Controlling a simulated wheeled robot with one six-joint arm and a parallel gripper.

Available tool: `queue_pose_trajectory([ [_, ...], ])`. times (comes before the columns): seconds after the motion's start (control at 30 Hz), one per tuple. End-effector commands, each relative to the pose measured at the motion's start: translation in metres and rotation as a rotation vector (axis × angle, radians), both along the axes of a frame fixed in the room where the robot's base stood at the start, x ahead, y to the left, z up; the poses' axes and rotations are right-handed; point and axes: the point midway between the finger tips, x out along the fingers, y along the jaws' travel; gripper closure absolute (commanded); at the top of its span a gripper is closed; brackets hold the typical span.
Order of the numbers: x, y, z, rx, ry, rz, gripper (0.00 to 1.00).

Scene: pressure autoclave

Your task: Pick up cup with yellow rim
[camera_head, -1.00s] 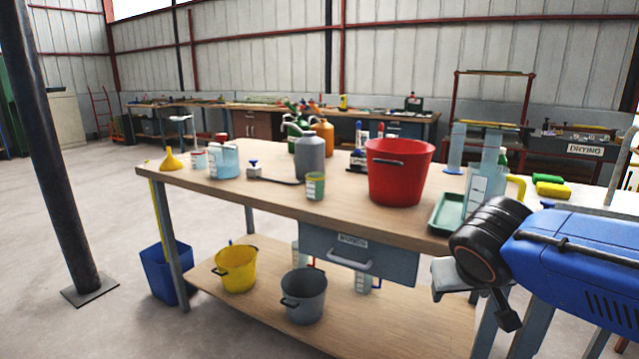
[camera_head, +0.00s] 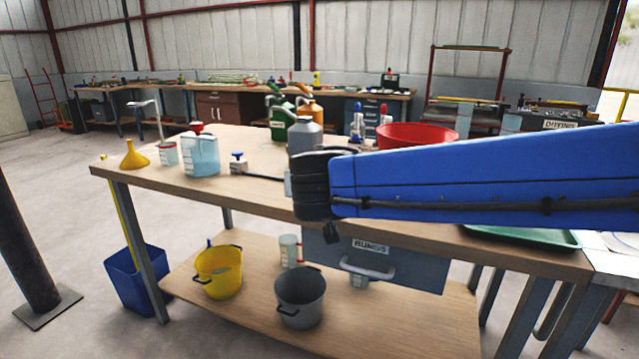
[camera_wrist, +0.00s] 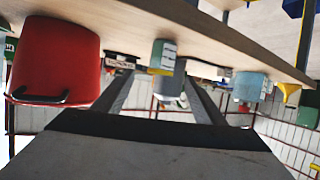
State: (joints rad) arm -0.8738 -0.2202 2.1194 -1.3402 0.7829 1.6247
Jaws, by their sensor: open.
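The cup with a yellow rim (camera_wrist: 163,57) is small and greenish with a white label. It stands on the workbench (camera_head: 250,190) and appears inverted in the wrist view, with its rim downward. In the head view my arm hides it. My gripper (camera_wrist: 158,80) is open. Its two grey fingers point toward the cup, which shows in the gap between their tips. Nothing is held. I cannot tell how far the cup is from the fingertips. In the head view the fingers are hidden behind my wrist.
A red bucket (camera_head: 415,135) stands right of the cup, and it also shows in the wrist view (camera_wrist: 60,60). A grey canister (camera_head: 305,138) stands behind. A blue-tinted beaker (camera_head: 200,156) and yellow funnel (camera_head: 133,158) stand left. A green tray (camera_head: 535,238) lies right.

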Motion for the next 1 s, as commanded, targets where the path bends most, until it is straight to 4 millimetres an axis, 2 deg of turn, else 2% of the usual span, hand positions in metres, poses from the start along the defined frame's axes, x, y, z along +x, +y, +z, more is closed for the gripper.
queue_pose_trajectory([
  [0.6, 0.094, 0.002, -0.039, -0.002, 0.002, -0.004, 0.35],
  [1.0, 0.116, 0.004, -0.048, -0.001, 0.002, -0.003, 0.35],
])
